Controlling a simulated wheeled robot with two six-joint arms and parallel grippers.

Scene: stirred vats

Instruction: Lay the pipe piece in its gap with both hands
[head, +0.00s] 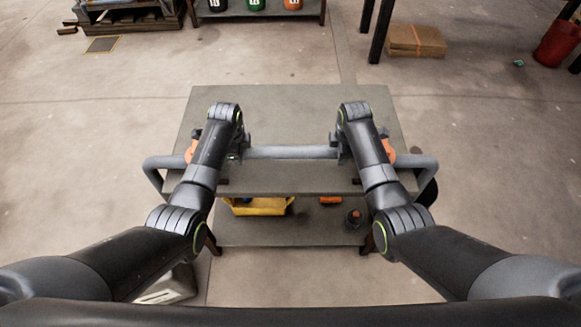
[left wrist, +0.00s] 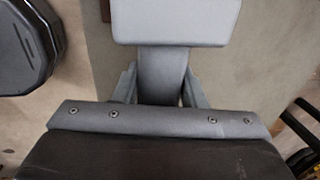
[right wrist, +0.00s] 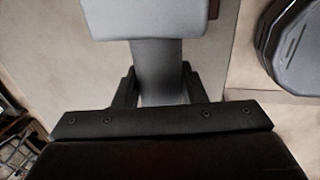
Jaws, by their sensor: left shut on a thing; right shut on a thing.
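In the head view a straight grey pipe piece (head: 290,152) lies level across the worktable, between two fixed bent pipes with orange collars, the left pipe (head: 160,163) and the right pipe (head: 418,160). My left gripper (head: 238,152) is shut on the piece near its left end. My right gripper (head: 343,150) is shut on it near its right end. In the left wrist view the grey pipe (left wrist: 162,75) shows between the fingers; the right wrist view shows it likewise (right wrist: 157,72). My arms hide both joints, so I cannot tell whether the ends are seated.
The grey worktable (head: 290,105) has a clear back half. Its lower shelf (head: 290,233) holds a yellow bin (head: 257,207) and a dark round object (head: 353,219). A cardboard stack (head: 416,40) and a red bucket (head: 556,43) stand on the floor farther back.

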